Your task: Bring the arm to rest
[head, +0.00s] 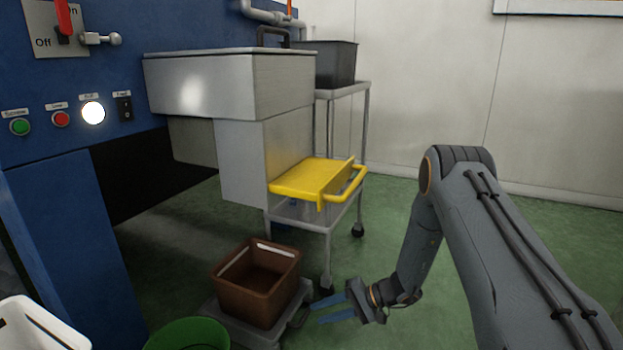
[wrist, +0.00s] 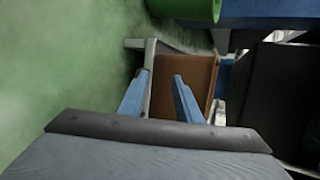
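My arm reaches down from the right side of the head view. My gripper (head: 319,311) is low above the green floor, pointing left, with its two blue fingers apart and nothing between them. It stands just right of a brown crate (head: 257,302), which sits on a low grey platform (head: 240,329). In the wrist view the two fingers of my gripper (wrist: 161,76) are spread, with the crate (wrist: 195,75) beyond them. I cannot tell whether a fingertip touches the platform's edge.
A trolley (head: 339,217) stands behind my gripper, near a yellow tray (head: 298,181) under the steel housing (head: 205,88). A black bin (head: 336,64) is above. A green tub (head: 188,334) and white container (head: 38,329) are front left. A blue panel (head: 60,81) has buttons and a red lever.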

